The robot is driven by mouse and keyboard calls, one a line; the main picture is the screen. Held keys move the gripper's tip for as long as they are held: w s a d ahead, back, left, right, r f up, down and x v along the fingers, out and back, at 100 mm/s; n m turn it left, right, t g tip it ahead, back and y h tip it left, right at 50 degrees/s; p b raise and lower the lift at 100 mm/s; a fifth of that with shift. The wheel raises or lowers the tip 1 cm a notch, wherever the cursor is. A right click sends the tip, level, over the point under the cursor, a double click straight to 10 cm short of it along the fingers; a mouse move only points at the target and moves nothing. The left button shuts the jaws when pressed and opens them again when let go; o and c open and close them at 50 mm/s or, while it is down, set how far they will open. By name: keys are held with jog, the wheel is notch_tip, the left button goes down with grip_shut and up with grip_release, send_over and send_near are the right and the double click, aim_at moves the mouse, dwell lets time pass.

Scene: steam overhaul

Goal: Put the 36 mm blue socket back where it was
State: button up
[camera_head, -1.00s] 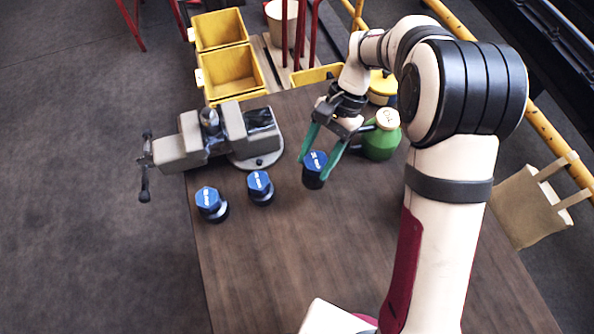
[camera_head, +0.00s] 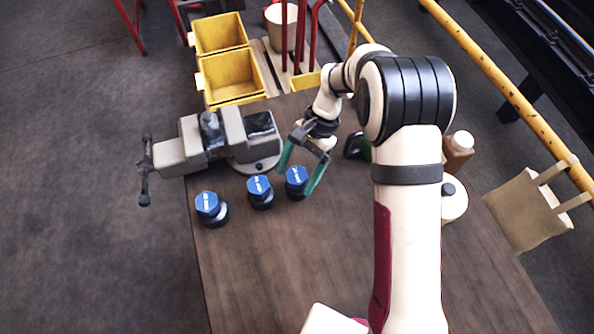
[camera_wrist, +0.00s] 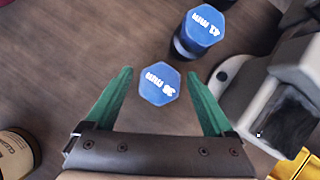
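The 36 mm blue socket (camera_head: 297,179) stands upright on the table at the right end of a row of blue-topped sockets. In the wrist view its blue hexagonal top (camera_wrist: 159,84), marked 36 mm, lies between my fingertips with gaps on both sides. My gripper (camera_head: 296,183) is open around or just above it, its green fingers spread; it also shows in the wrist view (camera_wrist: 160,74). The 41 mm socket (camera_wrist: 202,28) stands apart from it; in the head view it appears to be the middle socket (camera_head: 260,186). Another blue socket (camera_head: 209,206) stands at the left.
A grey vise (camera_head: 205,145) stands just behind the row. Bottles and containers (camera_head: 455,150) stand at the right behind my arm. The table's front middle (camera_head: 290,260) is clear.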

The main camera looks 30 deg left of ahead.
jog(key=shift+r, duration=0.1)
jog(key=v, duration=1.2)
jog(key=s+d+r+t, duration=0.1)
jog(key=s+d+r, duration=0.1)
jog(key=d+r, duration=0.3)
jog(key=s+d+r+m+t, duration=0.15)
jog(key=s+d+r, duration=0.25)
jog(key=s+d, duration=0.45)
jog(key=s+d+f+m+t, duration=0.1)
jog(key=s+d+f+t, duration=0.2)
jog(key=s+d, duration=0.5)
jog(key=s, duration=0.2)
jog(key=shift+s+f, duration=0.3)
